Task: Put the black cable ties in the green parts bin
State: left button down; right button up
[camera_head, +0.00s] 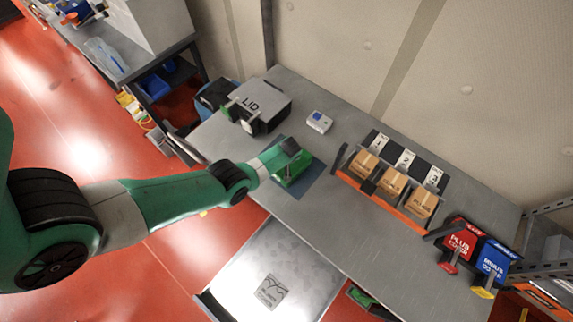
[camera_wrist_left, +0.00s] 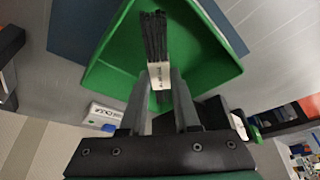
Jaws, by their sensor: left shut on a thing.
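The black cable ties (camera_wrist_left: 154,38) are a dark bundle with a white label band, seen in the left wrist view. My left gripper (camera_wrist_left: 160,80) is shut on the bundle near its band and holds it over the open green parts bin (camera_wrist_left: 105,70). I cannot tell whether the ties touch the bin floor. In the head view the green bin (camera_head: 292,173) stands on a dark blue mat (camera_head: 316,178), with my left gripper (camera_head: 284,158) above it, hiding part of it. The ties are not distinguishable there. My right gripper is not in view.
A box marked LID (camera_head: 262,100) and a small white-and-blue device (camera_head: 319,122) stand behind the bin. A rack with several brown blocks (camera_head: 393,181) is to the right, then red (camera_head: 459,242) and blue (camera_head: 492,262) holders. Bare tabletop lies between.

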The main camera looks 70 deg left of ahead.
pick_arm(q)
notch_tip(320, 180, down, 4)
jog(key=b, duration=0.3)
jog(key=shift+r, duration=0.3)
jog(key=shift+f, duration=0.25)
jog(key=c, duration=0.6)
grip_release()
jog(key=shift+r, duration=0.1)
jog(key=shift+c, duration=0.2)
jog(key=shift+r, duration=0.1)
jog(key=shift+r+p, duration=0.3)
jog(key=p+v, duration=1)
jog(key=p, duration=0.2)
jog(key=shift+r, duration=0.3)
jog(key=shift+s+d+r+p, duration=0.15)
jog(key=shift+d+r+p, duration=0.25)
jog(key=shift+p, duration=0.2)
